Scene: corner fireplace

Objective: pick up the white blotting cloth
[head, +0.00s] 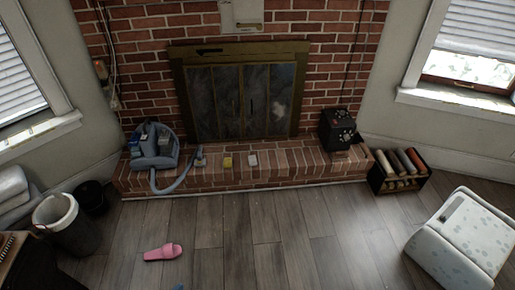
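A small white item (252,160), which looks like the white blotting cloth, lies on the brick hearth (300,167) in front of the fireplace. It is too small to make out its folds or texture. A small yellow item (228,162) lies just to its left, apart from it. Neither of my grippers shows in the head view.
A blue-grey vacuum-like machine (152,150) with a hose sits on the hearth's left; a black box (338,130) stands right. A log rack (398,170), patterned white seat (462,240), pink slipper (163,252) and bin (65,222) stand around. The middle floor is clear.

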